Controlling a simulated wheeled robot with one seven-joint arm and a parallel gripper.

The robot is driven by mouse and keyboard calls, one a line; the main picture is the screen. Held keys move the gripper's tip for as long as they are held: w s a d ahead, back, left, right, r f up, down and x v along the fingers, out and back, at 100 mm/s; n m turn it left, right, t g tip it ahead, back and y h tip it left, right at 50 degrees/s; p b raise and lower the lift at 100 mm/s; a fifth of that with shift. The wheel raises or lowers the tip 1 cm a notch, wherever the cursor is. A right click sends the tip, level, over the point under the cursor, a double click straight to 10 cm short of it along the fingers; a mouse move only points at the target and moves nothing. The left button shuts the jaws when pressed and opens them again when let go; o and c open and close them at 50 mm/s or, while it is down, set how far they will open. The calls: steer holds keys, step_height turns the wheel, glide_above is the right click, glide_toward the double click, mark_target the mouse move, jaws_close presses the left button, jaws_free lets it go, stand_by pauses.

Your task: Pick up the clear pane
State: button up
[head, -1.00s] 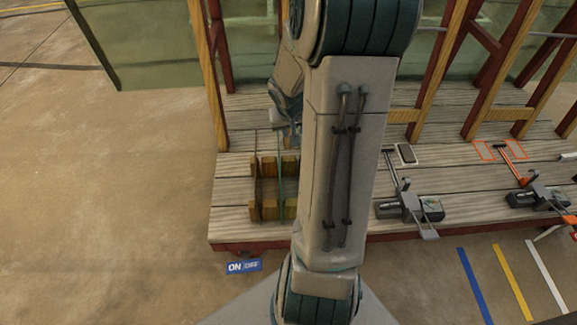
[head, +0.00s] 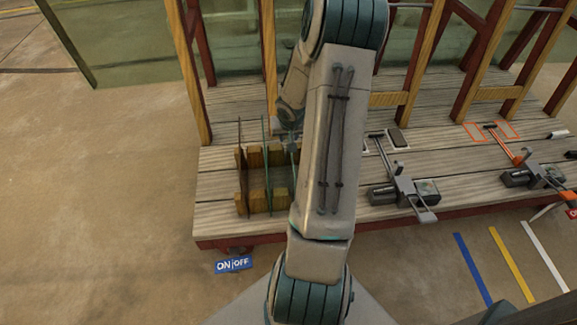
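A small wooden slotted rack (head: 255,204) stands at the front left of the plank platform. Thin panes stand upright in it, seen nearly edge-on: a dark brownish pane (head: 241,170) at the left and a greenish pane (head: 267,165) to its right. A third thin edge seems to show beside my arm, partly hidden. I cannot tell which one is the clear pane. My gripper (head: 290,142) is at the right end of the rack, close to the panes' tops. It is small and partly hidden by my arm, so its fingers and any contact are unclear.
Wooden frame posts (head: 268,60) rise behind the rack, with large greenish glass sheets (head: 120,45) at the back left.

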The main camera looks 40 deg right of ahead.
steer(key=x, duration=0.1)
steer(key=b+x, duration=0.1)
steer(key=x, duration=0.1)
steer(key=b+x, duration=0.1)
steer(key=x, duration=0.1)
steer(key=shift+s+f, duration=0.1)
steer(key=shift+s, duration=0.2)
steer(key=shift+c, duration=0.3)
jaws_close()
steer(key=shift+w, duration=0.1)
stand_by(0.7)
